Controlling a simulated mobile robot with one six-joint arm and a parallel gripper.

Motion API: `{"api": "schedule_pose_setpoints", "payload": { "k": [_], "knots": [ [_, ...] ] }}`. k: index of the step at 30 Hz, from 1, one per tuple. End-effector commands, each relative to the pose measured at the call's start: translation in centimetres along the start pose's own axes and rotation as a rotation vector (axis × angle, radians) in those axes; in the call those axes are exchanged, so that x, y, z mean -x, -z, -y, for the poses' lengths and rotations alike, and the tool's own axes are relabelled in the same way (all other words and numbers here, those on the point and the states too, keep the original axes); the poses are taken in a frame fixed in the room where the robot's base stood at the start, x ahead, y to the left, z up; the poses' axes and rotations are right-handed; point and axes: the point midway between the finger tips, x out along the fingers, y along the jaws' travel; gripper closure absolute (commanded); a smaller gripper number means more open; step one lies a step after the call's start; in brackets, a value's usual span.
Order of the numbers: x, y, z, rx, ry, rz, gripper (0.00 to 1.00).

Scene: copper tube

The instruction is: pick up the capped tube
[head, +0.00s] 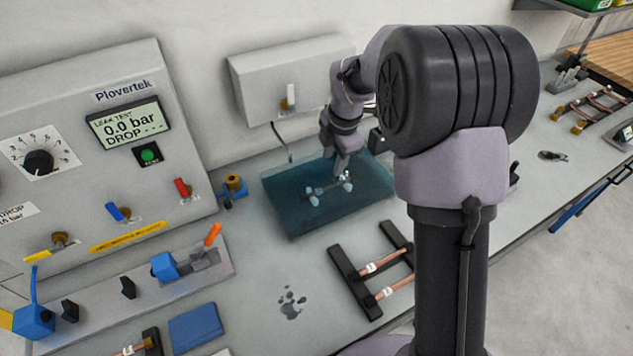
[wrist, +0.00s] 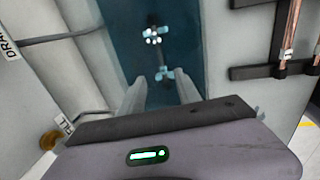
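The capped tube (head: 330,190) lies in the dark teal water tank (head: 290,220), with pale blue pieces at its ends. In the wrist view the tube (wrist: 158,52) runs away from me, and its near pale end lies just beyond and between my fingertips. A cluster of white bubbles shows near its far part. My gripper (head: 346,168) is over the tank, pointing down close to the tube. In the wrist view its two fingers (wrist: 162,84) are apart with nothing held between them. I cannot tell whether the fingertips are under the water.
A leak-test panel (head: 105,180) stands at the left, and a grey wall box (head: 290,80) is behind the tank. A black rack with copper tubes (head: 355,285) lies in front right of the tank. Wet spots (head: 291,302) mark the bench in front. A blue block (head: 194,328) lies front left.

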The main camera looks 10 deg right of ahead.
Motion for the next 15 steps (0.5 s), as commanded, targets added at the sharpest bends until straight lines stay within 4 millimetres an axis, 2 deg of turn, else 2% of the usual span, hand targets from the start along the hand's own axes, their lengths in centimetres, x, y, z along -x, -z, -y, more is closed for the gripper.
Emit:
{"api": "schedule_pose_setpoints", "payload": {
  "k": [1, 4, 7, 11, 15],
  "knots": [
    [-2.1, 0.0, 0.2, 0.001, 0.003, -0.001, 0.6],
    [-4.8, 0.1, 0.2, 0.0, 0.002, -0.001, 0.6],
    [-6.4, 0.1, 0.1, -0.001, 0.001, -0.001, 0.6],
    [-7.4, 0.1, 0.1, -0.001, 0.0, 0.0, 0.6],
    [-9.7, 0.0, 0.4, -0.002, 0.001, -0.001, 0.6]
  ]
}}
